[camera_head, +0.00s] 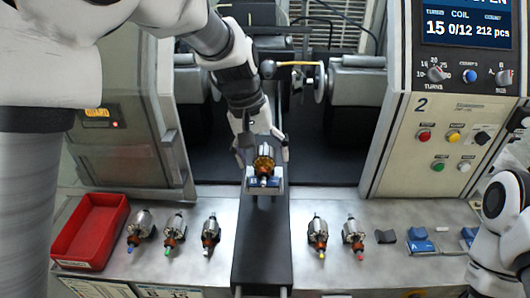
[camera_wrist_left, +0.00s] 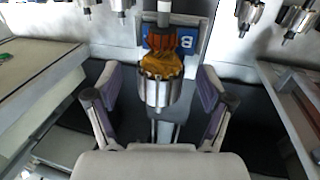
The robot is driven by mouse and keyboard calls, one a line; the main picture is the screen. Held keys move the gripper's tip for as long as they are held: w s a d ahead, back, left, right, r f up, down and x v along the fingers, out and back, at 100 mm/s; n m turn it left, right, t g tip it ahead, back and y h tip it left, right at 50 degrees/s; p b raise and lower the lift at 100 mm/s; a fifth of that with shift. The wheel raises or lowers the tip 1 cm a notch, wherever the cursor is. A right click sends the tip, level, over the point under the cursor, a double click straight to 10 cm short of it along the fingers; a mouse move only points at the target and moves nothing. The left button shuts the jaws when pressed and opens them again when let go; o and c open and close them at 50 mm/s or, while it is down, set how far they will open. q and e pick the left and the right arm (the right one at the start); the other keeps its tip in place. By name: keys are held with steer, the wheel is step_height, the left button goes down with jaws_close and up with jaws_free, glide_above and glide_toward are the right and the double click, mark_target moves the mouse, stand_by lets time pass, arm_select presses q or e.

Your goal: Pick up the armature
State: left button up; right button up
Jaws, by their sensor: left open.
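The armature (camera_head: 263,164) sits in a small blue and silver holder (camera_head: 279,185) on the dark central rail. It has a silver core, orange-yellow windings and a shaft. In the left wrist view the armature (camera_wrist_left: 161,75) lies between the fingers, with its core end toward me and the holder (camera_wrist_left: 188,42) behind it, marked B. My left gripper (camera_head: 263,150) is open and reaches down from above; its fingers (camera_wrist_left: 157,105) stand on either side of the core with gaps, not touching it. My right gripper is not seen; only part of a white arm shows at the right edge.
Several other armatures stand on the metal table, left (camera_head: 174,232) and right (camera_head: 317,235) of the rail (camera_head: 263,240). A red tray (camera_head: 90,232) is at the left. Blue blocks (camera_head: 420,240) lie at the right. A control panel (camera_head: 445,130) rises at the right, with machine housings on both sides.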

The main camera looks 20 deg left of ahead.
arm_select(q)
steer(key=shift+w+f, duration=0.45)
steer(key=shift+f, duration=0.1)
steer(key=shift+s, duration=0.1)
steer(key=shift+s+r, duration=0.2)
steer(key=shift+s, duration=0.15)
steer(key=c, duration=1.1)
jaws_close()
steer(key=shift+w, duration=0.1)
